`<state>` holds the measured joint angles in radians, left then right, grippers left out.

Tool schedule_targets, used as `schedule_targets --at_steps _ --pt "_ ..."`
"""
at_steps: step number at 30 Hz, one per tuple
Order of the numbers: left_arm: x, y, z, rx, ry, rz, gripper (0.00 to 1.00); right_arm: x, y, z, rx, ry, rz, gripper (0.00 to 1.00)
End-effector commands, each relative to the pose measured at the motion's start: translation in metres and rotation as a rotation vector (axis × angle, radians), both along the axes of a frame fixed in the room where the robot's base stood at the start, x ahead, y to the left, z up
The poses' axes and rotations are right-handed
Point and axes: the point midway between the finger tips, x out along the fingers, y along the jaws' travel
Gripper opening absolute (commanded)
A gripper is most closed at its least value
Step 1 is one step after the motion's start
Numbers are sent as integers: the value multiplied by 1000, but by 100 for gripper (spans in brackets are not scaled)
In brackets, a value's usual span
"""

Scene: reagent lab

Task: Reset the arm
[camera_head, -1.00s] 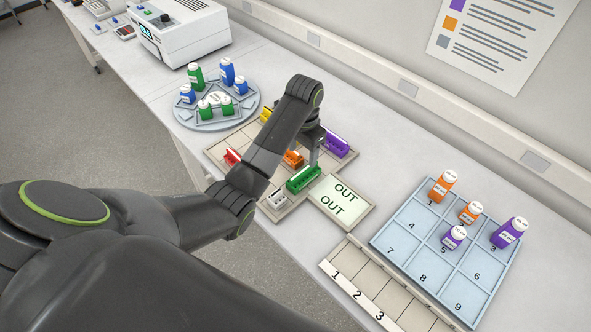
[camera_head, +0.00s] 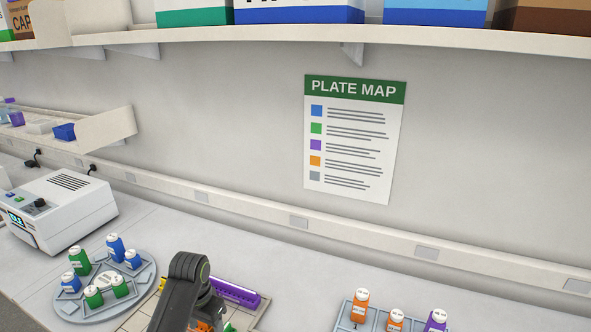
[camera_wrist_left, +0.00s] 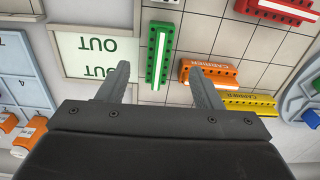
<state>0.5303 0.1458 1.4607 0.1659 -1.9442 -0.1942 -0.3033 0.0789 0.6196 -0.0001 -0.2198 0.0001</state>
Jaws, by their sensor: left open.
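My left arm shows at the bottom of the head view, over the tray of coloured carriers; its fingers are hidden there. In the left wrist view my left gripper (camera_wrist_left: 162,85) is open, its two fingers apart with nothing between them. A green carrier (camera_wrist_left: 160,55) lies just beyond the gap between the fingers. An orange carrier (camera_wrist_left: 208,72) is by the right finger. The OUT pad (camera_wrist_left: 95,50) is by the left finger. My right gripper is in neither view.
A round rack (camera_head: 84,314) with blue and green bottles stands left of the arm. A numbered tray (camera_head: 346,320) with orange and purple bottles is at the right. A white instrument (camera_head: 75,215) stands far left. A shelf (camera_head: 250,38) with boxes runs above.

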Motion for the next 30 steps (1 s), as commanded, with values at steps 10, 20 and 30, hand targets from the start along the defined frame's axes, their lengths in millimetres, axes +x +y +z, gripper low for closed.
schedule_targets --at_steps 10,20,30 --pt "-125 32 -62 18 -116 144 59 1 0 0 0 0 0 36" --pt "-243 52 -56 52 -231 272 59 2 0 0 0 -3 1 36" --pt "-308 60 -29 81 -298 339 59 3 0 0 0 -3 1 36"
